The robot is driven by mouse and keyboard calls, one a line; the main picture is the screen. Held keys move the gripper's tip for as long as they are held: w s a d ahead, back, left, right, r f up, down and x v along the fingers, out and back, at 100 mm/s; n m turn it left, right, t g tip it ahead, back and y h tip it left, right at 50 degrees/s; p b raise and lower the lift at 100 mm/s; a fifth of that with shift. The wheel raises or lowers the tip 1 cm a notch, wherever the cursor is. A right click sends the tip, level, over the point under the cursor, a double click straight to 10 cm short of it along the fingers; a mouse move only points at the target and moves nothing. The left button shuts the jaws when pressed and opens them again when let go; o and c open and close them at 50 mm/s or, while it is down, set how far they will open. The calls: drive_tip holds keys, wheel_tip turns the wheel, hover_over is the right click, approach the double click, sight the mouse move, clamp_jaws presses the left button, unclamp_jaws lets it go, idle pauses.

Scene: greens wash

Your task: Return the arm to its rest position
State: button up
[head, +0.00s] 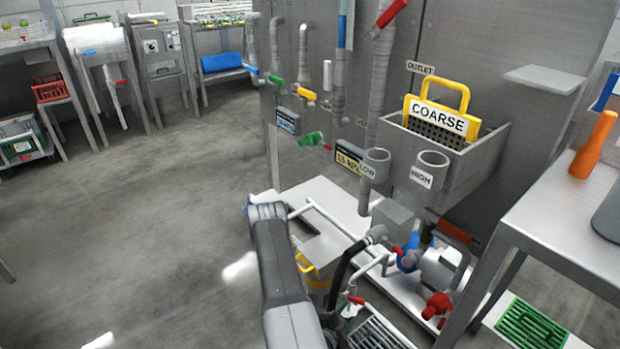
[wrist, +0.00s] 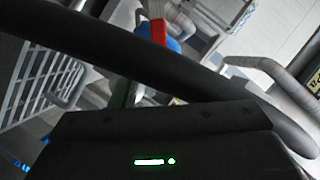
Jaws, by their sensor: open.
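My arm (head: 277,275) rises from the bottom middle of the head view and bends at its upper end, above the white skid base. Its far end is not clear there. In the wrist view the dark body of my gripper (wrist: 155,140), with a green light, fills the lower edge. Its fingertips are not clearly visible, and I see nothing held. A thick black curved hose or bar (wrist: 150,65) crosses close in front of the camera. Beyond it are a red lever (wrist: 158,28) and a blue part (wrist: 173,45).
A black hose (head: 345,270), blue pump (head: 410,255) and red valve (head: 437,304) stand right of my arm. The COARSE yellow-handled screen (head: 440,108) sits in a grey tank (head: 487,145). A grey table (head: 575,235) stands at right. Open floor (head: 150,240) lies left.

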sight(356, 302)
drive_tip(key=b+x, duration=0.2)
drive_tip(key=x, duration=0.8)
drive_tip(key=shift+s+d+b, duration=0.1)
drive_tip(key=shift+s+b, duration=0.05)
drive_tip(key=shift+b, duration=0.15)
drive_tip(key=shift+s+f+m, duration=0.2)
drive_tip(key=shift+f+m, duration=0.1)
drive_tip(key=shift+m, duration=0.1)
drive_tip(key=shift+s, duration=0.1)
